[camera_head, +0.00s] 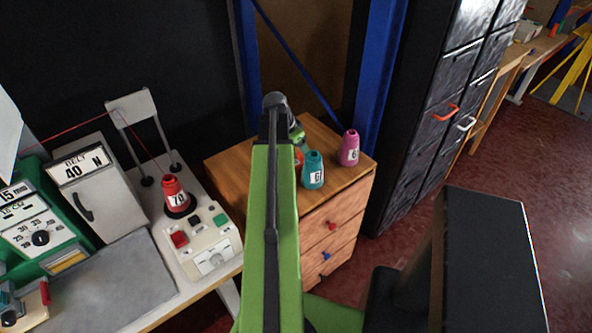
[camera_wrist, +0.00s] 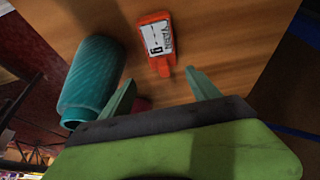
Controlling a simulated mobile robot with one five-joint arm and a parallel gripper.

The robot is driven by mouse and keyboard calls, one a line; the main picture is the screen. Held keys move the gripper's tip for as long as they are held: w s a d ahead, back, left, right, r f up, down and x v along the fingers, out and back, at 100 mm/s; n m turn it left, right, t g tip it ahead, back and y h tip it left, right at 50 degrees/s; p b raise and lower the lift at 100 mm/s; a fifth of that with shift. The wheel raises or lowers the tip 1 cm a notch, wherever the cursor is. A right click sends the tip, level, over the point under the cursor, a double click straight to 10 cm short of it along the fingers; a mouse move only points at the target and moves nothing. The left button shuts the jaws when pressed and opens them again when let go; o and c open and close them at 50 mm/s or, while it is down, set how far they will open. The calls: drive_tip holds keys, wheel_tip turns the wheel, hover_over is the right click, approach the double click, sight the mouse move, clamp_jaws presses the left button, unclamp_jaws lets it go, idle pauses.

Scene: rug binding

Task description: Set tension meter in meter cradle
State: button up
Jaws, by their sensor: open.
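The tension meter looks to be the small orange device with a white "YARN g" label (camera_wrist: 157,42); it lies on a wooden top in the wrist view. In the head view only a bit of orange (camera_head: 298,158) shows beside my arm, which hides the rest. My gripper (camera_wrist: 161,77) is open and empty, its two green fingers apart, with the meter's narrow lower end between the fingertips in the picture. I cannot tell whether they touch it. I cannot make out a meter cradle in either view.
A teal yarn cone (camera_head: 313,173) stands close by on the wooden drawer cabinet (camera_head: 235,163), left of my fingers in the wrist view (camera_wrist: 92,80). A pink cone (camera_head: 349,148) stands at its right edge. Left is a bench with a red cone (camera_head: 174,193) and a button box (camera_head: 203,242).

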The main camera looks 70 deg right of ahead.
sight(300, 153)
drive_tip(key=b+x, duration=0.3)
drive_tip(key=w+b+x, duration=0.1)
drive_tip(key=b+x, duration=0.1)
drive_tip(key=shift+s+d+f, duration=0.1)
drive_tip(key=shift+f, duration=0.15)
drive_tip(key=shift+r, duration=0.2)
clamp_jaws()
wheel_tip(300, 153, up, 10)
drive_tip(key=p, duration=1)
drive_tip(key=shift+r, duration=0.1)
